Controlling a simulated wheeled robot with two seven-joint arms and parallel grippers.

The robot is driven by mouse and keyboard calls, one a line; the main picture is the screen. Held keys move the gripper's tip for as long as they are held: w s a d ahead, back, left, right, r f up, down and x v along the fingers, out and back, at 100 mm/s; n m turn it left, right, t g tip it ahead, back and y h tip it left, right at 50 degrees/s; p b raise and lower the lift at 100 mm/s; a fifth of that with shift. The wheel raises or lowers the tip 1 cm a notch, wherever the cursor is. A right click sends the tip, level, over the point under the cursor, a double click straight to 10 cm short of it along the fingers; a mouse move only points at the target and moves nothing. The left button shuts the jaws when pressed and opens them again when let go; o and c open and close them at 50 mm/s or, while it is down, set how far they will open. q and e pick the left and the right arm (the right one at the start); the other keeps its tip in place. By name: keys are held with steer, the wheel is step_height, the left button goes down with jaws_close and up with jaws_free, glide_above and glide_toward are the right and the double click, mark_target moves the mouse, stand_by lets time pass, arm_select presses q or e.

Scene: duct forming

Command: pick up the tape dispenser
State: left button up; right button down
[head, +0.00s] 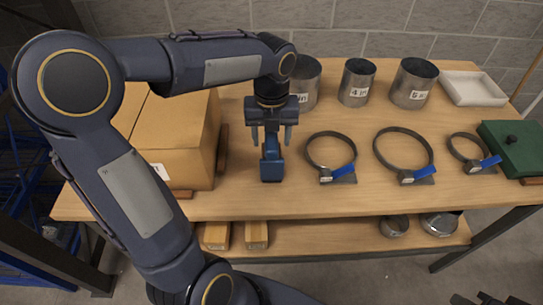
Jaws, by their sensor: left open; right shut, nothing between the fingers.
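The blue tape dispenser (271,168) stands on the wooden table near its front edge, right of the cardboard box. My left gripper (271,137) points down at it from above and behind. Its two fingers are spread apart, one to each side of the dispenser's upper part in the picture. I see no grip on it, and I cannot tell whether the fingers touch it. My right gripper (488,299) shows only as a dark part at the bottom right edge, low and away from the tabletop, and is shut and empty.
A cardboard box (178,150) stands close left of the dispenser. Ring clamps with blue handles (331,152) lie to the right. Metal duct cylinders (357,82) stand behind. A white tray (473,89) and green case (512,147) are at the right. The table's front strip (330,203) is clear.

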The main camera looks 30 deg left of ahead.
arm_select(q)
steer(key=shift+f, duration=0.9)
steer(key=shift+c, duration=0.4)
steer(key=shift+r, duration=0.1)
jaws_close()
